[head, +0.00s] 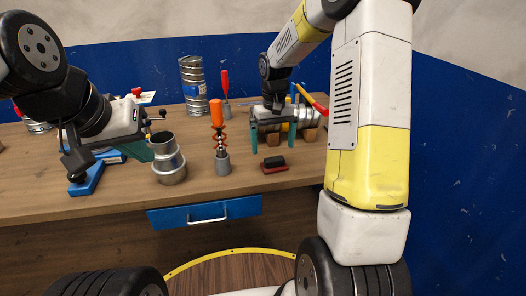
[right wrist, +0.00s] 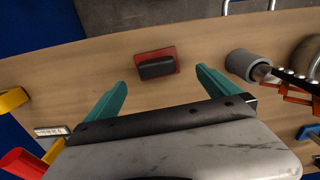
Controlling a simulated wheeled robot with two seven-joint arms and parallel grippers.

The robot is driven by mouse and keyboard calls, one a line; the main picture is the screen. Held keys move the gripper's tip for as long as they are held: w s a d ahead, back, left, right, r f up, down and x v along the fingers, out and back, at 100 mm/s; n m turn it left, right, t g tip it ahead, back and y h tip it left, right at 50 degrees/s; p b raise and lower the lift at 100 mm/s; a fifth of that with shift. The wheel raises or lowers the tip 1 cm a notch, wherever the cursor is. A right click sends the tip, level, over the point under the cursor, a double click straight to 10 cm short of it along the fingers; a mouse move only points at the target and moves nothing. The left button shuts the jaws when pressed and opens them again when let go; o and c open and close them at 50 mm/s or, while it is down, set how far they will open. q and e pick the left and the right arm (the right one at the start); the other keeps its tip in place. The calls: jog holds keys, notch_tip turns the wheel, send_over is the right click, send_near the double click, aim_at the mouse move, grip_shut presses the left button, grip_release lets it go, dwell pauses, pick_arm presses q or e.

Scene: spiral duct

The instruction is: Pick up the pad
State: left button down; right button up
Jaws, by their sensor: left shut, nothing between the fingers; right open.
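The pad (head: 274,164) is a small block with a black top and a red base. It lies flat on the workbench near the front edge. In the right wrist view the pad (right wrist: 157,64) lies just beyond the fingertips, roughly centred between them. My right gripper (head: 273,140) is open and empty, its teal fingers pointing down above and behind the pad, not touching it. Its fingers also show in the right wrist view (right wrist: 161,82). My left gripper (head: 146,153) is shut and empty, beside a metal duct reducer (head: 168,160) at the left.
An orange-handled tool (head: 217,114) stands in a grey holder (head: 222,164) left of the pad. A spiral duct (head: 193,80) and a red-handled tool (head: 225,82) stand behind. A duct on wooden blocks (head: 310,134) lies behind the right gripper. A blue drawer (head: 206,213) is below the bench edge.

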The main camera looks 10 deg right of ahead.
aim_at(275, 158)
jog(key=f, duration=0.6)
jog(key=shift+s+d+f, duration=0.15)
jog(key=shift+d+f, duration=0.15)
jog(key=shift+f, duration=0.05)
jog(key=c, duration=1.5)
jog(key=shift+o, duration=0.2)
jog(key=shift+r, duration=0.15)
jog(key=shift+r, duration=0.7)
notch_tip(275, 158, up, 2)
jog(key=shift+r, duration=0.15)
jog(key=s+a, duration=0.2)
jog(key=s, duration=0.5)
jog(key=s+a+r, duration=0.1)
jog(key=s, duration=0.7)
jog(key=shift+s+a, duration=0.3)
jog(key=shift+a, duration=0.05)
